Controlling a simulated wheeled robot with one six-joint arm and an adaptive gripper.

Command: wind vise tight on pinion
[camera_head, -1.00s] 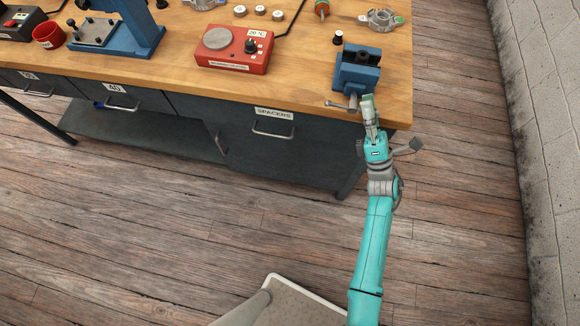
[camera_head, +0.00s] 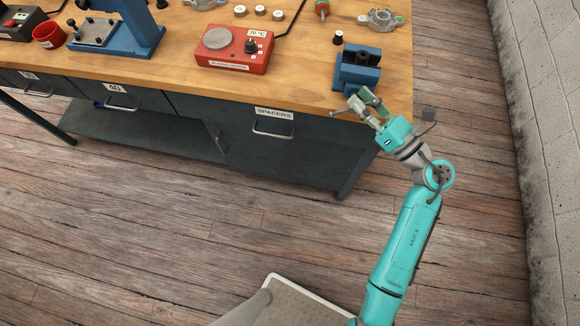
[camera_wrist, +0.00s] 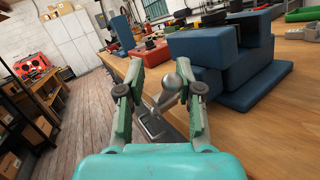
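The blue vise (camera_head: 358,72) stands at the bench's right front corner. A dark round piece (camera_head: 362,56), perhaps the pinion, shows at its jaws; its seating and the jaw gap are unclear. The vise's grey handle (camera_head: 338,113) sticks out past the front edge, its ball end to the left. My gripper (camera_head: 366,103) is in front of the vise, at the handle. In the wrist view my gripper (camera_wrist: 160,92) has its two green-padded fingers apart. A grey ball-ended bar (camera_wrist: 170,88) shows between them, nearer the right finger, with the blue vise (camera_wrist: 230,62) beyond.
A red heater (camera_head: 233,50) reading 20 °C sits left of the vise. A small dark cylinder with a pale top (camera_head: 338,37) stands behind the vise. A blue press (camera_head: 125,25) is farther left. The floor right of the bench is clear up to the wall.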

